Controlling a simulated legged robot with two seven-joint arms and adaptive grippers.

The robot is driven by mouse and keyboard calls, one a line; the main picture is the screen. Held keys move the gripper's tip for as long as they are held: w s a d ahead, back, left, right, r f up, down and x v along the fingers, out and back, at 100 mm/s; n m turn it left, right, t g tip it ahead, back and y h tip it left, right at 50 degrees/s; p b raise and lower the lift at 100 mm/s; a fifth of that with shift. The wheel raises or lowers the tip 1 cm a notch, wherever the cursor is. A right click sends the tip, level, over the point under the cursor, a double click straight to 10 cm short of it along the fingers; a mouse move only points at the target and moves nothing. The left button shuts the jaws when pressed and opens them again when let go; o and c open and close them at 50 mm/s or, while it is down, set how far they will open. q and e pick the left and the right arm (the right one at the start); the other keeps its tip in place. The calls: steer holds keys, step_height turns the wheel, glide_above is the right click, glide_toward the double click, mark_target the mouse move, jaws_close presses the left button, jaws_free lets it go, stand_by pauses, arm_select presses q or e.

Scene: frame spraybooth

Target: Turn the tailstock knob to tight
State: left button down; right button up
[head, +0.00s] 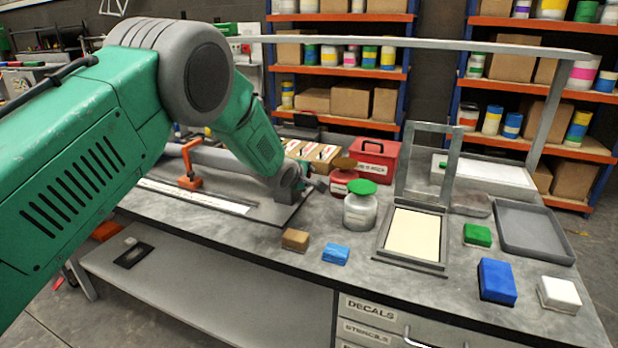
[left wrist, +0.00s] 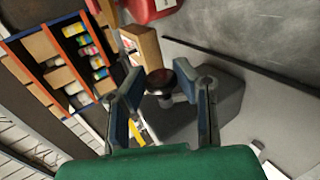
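The tailstock knob (left wrist: 160,80) is dark and round with a reddish rim. In the left wrist view it shows between and a little beyond the fingertips of my left gripper (left wrist: 166,88). The fingers are spread apart, and I see no clear contact with the knob. The grey tailstock block (left wrist: 205,118) stands behind it. In the head view my left gripper (head: 310,182) is at the right end of the fixture on the bench, beside the dark tailstock block (head: 285,192). My arm hides most of the fixture, and the knob is not clear there. My right gripper is not in view.
A red toolbox (head: 375,160) and a green-lidded jar (head: 360,210) stand close right of the gripper. A brown block (head: 295,239) and a blue block (head: 336,254) lie in front. A framed screen (head: 413,235) and a grey tray (head: 535,232) are further right.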

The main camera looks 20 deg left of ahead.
arm_select(q)
steer(key=shift+a+g+p, duration=0.2)
steer(key=shift+g+p, duration=0.1)
steer(key=shift+p, duration=0.2)
steer(key=shift+r+g+p, duration=0.2)
steer(key=shift+g+p, duration=0.2)
steer(key=shift+p, duration=0.35)
steer(key=shift+w+d+g+p, duration=0.2)
steer(key=shift+g+p, duration=0.65)
steer(key=shift+g, duration=0.95)
steer(key=shift+a+g, duration=0.1)
steer(key=shift+g, duration=0.7)
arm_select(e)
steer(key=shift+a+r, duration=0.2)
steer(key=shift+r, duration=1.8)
arm_select(q)
steer(key=shift+w, duration=0.1)
steer(key=shift+r, duration=0.1)
steer(key=c, duration=1.2)
jaws_free()
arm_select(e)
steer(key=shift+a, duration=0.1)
